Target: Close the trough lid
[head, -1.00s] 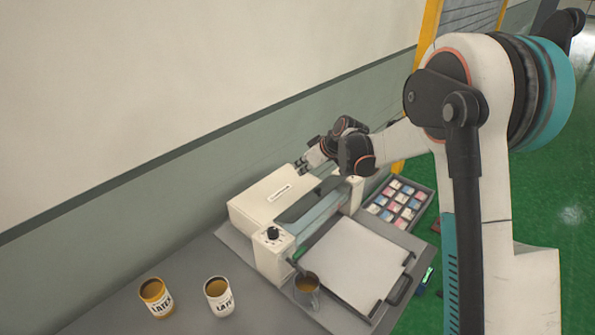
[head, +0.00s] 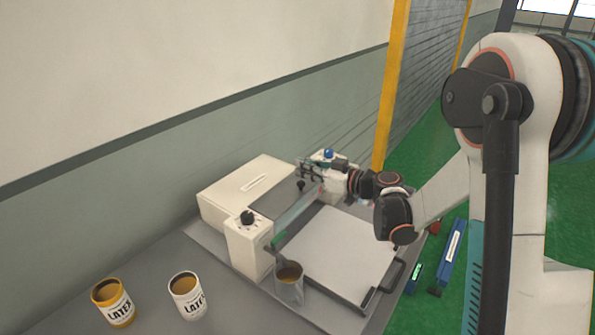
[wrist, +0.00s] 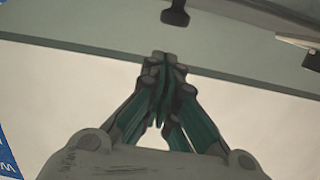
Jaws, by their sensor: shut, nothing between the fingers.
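The trough lid (head: 272,197) is a grey panel with a small black knob (head: 300,186), set in the white machine (head: 235,190) on the table. It looks roughly flat across the trough; whether it is fully seated I cannot tell. My gripper (head: 303,169) is above the machine, behind the knob and near its far right end. In the wrist view my gripper (wrist: 165,62) has its fingers pressed together with nothing between them. The black knob (wrist: 175,12) shows just beyond the fingertips, apart from them.
A white plate (head: 335,250) fills the machine's front. Two latex cans, yellow (head: 114,303) and white (head: 188,296), stand at left. A black dial (head: 247,217) tops the near end block. The wall is close behind.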

